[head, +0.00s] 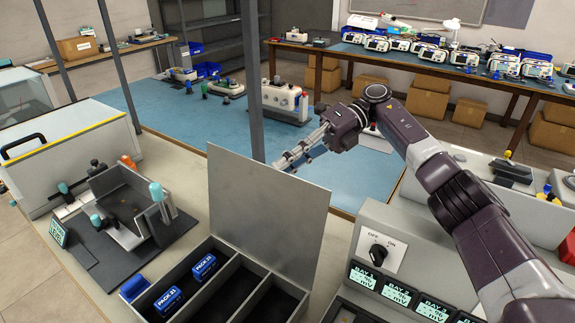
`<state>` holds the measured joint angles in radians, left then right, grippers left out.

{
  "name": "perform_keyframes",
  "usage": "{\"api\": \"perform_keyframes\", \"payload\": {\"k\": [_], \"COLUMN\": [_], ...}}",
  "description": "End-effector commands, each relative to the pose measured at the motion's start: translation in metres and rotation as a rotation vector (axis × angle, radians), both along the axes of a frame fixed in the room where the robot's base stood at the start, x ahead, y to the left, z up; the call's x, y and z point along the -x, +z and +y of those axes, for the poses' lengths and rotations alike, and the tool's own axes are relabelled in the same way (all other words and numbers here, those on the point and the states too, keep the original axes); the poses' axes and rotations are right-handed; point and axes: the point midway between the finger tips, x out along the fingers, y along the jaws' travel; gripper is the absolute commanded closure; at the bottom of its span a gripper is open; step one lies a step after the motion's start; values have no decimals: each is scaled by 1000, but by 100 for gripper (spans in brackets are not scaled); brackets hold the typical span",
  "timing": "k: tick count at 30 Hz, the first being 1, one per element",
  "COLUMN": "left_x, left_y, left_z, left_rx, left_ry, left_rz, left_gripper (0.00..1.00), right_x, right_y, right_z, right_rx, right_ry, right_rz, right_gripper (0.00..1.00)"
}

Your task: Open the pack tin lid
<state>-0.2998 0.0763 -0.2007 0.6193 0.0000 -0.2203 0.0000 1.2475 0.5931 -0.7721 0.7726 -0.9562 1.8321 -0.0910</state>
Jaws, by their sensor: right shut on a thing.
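The pack tin (254,296) is a dark, divided box at the bottom centre, cut off by the lower edge of the view. Its grey lid (262,212) stands raised, roughly upright, along the tin's far side. The compartments are exposed. Two blue packs (204,267) sit in the left compartment, and the other visible compartments look empty. My right gripper (286,162) is at the lid's top edge, shut on it, with the fingertips partly hidden. My left gripper is not in view.
A grey fixture with teal-tipped clamps (122,210) stands left of the tin. A control panel with an OFF/ON knob (378,254) and several displays is on the right. A thin grey post (251,80) rises behind the lid. A blue-topped bench (330,165) lies beyond.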

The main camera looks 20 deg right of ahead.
Motion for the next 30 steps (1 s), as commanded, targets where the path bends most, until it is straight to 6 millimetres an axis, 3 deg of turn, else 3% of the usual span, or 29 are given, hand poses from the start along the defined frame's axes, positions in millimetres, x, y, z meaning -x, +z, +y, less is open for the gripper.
{"api": "perform_keyframes", "payload": {"k": [1,3,4,8,25,30], "left_x": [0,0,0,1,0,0], "left_y": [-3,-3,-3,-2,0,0], "left_z": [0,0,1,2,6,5], "left_rx": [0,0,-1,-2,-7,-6], "left_ry": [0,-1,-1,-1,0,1], "left_rz": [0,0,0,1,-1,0], "left_gripper": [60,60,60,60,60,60], "right_x": [8,8,8,7,5,4], "right_y": [-30,-30,-30,-29,-22,-6], "right_z": [1,1,1,1,-1,-1], "right_rx": [51,51,51,51,44,44], "right_ry": [22,22,23,20,11,10], "right_rz": [38,37,37,36,30,25], "right_gripper": [100,100,86,72,71,71]}}
